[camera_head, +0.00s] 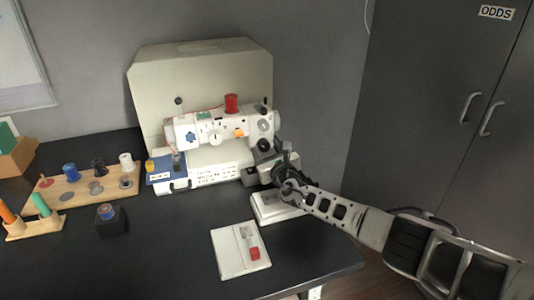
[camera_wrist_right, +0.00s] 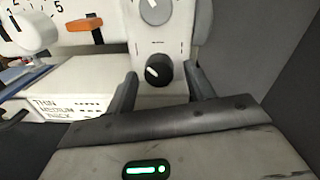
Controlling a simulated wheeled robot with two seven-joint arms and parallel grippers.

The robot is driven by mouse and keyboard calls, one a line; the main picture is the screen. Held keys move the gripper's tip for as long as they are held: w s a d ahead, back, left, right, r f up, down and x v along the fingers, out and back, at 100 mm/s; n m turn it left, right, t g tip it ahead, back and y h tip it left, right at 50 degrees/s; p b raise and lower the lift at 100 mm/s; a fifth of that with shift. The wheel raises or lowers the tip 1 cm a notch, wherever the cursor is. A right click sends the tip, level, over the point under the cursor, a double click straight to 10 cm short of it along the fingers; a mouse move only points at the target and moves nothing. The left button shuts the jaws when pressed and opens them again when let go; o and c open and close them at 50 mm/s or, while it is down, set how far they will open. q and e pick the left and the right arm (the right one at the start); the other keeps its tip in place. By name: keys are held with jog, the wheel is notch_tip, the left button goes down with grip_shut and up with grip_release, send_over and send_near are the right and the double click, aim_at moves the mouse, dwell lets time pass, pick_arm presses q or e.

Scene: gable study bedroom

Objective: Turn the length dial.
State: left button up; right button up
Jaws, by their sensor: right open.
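A white sewing machine (camera_head: 205,133) stands on the black table against its pale cover. On its right end are a grey dial (camera_head: 263,125) and, below it, a black dial (camera_head: 264,144). In the right wrist view the black dial (camera_wrist_right: 158,70), with a white mark, appears between my fingertips; the grey dial (camera_wrist_right: 155,10) is cut off by the top edge. The tiny label between them is unreadable, so I cannot tell which sets length. My right gripper (camera_head: 279,160) is open at the machine's right end. I see no contact with the dial. My left gripper is out of view.
A white box (camera_head: 273,208) sits under my right gripper. A white tray (camera_head: 232,262) with a red-ended tool lies at the front. A wooden spool rack (camera_head: 75,190) is at left. Grey cabinets (camera_head: 430,110) stand at right.

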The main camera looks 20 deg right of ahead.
jog(key=c, duration=1)
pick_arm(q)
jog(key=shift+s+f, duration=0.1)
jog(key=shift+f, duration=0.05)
pick_arm(e)
jog(key=shift+o, duration=0.2)
